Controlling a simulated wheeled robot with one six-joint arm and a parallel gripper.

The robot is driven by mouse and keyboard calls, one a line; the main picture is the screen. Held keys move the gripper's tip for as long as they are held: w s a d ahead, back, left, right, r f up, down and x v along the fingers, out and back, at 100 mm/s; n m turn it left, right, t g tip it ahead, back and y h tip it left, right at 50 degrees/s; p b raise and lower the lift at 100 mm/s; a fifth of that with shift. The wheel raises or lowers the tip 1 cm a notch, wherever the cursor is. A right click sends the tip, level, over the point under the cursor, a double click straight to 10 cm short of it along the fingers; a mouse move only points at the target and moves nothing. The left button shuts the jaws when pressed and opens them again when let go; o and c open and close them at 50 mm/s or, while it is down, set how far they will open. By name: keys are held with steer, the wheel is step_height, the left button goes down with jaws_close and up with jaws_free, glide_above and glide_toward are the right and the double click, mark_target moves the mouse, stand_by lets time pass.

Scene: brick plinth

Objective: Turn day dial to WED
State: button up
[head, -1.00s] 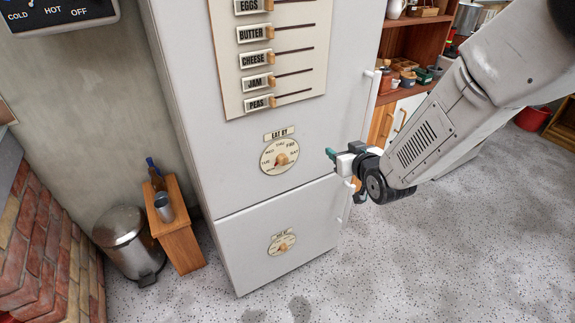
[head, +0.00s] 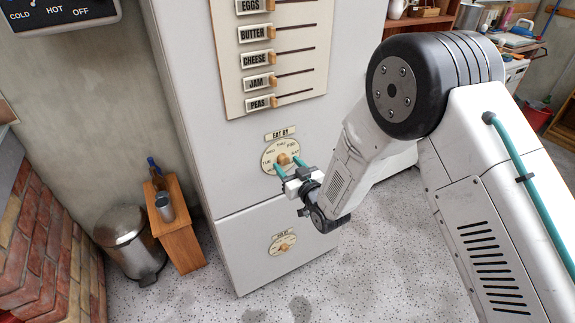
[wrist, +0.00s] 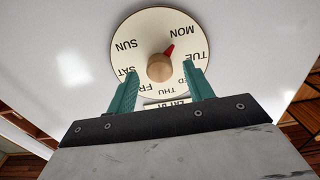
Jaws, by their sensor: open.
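The day dial (head: 281,147) is a round cream disc under the EAT BY label on the white fridge front. In the wrist view the dial (wrist: 142,60) appears upside down, with a tan knob (wrist: 159,68) and a red pointer (wrist: 168,50) aimed toward MON. WED is partly hidden by the right finger, beside TUE and THU. My gripper (head: 288,162) is open in front of the dial. In the wrist view its teal fingertips (wrist: 162,73) stand on either side of the knob, with gaps visible. I cannot tell how far they are from the dial face.
A second, smaller dial (head: 283,243) is on the lower fridge door. Sliders such as PEAS (head: 260,103) are on a panel above. A wooden stand (head: 180,241) with a bottle and cup, and a metal bin (head: 130,240), stand at left. Speckled floor is clear in front.

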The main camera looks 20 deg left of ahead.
steer(key=shift+w+a, duration=0.3)
steer(key=shift+a, duration=0.05)
steer(key=c, duration=1)
steer(key=shift+m, duration=0.3)
